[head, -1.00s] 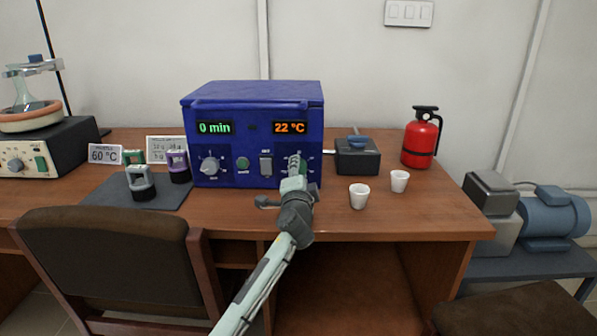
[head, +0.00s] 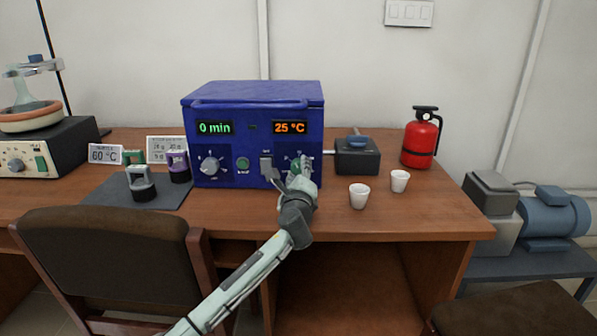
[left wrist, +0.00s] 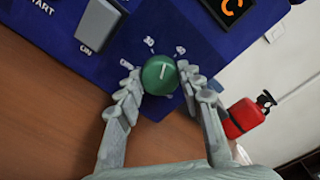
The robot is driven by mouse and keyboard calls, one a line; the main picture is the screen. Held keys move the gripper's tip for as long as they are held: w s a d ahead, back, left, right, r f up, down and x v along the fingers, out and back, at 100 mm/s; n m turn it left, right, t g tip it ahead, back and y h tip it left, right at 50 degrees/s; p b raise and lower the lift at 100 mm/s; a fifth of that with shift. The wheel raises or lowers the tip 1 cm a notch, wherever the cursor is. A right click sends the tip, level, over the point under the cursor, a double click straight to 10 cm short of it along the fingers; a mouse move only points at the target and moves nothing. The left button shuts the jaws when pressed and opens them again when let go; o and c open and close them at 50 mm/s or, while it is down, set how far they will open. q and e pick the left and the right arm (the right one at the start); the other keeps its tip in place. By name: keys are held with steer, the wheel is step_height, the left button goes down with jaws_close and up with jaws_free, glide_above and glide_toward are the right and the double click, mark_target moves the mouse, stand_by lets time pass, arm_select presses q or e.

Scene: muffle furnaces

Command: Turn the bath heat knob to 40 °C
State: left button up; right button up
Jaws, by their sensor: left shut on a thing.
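The blue bath unit (head: 258,103) stands on the desk, with a green "0 min" display (head: 214,128) and an orange "25 °C" display (head: 290,128). Its round green heat knob (left wrist: 159,76) is below the temperature display, ringed by small white scale marks. The knob's white pointer line faces up in the left wrist view, with small scale numbers above it. My left gripper (head: 299,167) is shut on the knob, one finger on each side; it also shows in the left wrist view (left wrist: 160,82). In the head view it hides most of the knob. My right gripper is not in view.
Beside the knob are an ON switch (head: 266,168), a green start button (head: 243,164) and another dial (head: 209,166). A dark box (head: 357,158) and two white cups (head: 359,196) stand right of the unit. A chair (head: 105,255) stands in front at left.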

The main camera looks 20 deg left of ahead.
arm_select(q)
steer(key=m, duration=0.5)
steer(key=shift+m, duration=0.3)
stand_by(0.4)
steer(key=o, duration=1.2)
steer(key=shift+c, duration=0.2)
steer(key=v, duration=1.2)
steer(key=shift+d, duration=0.1)
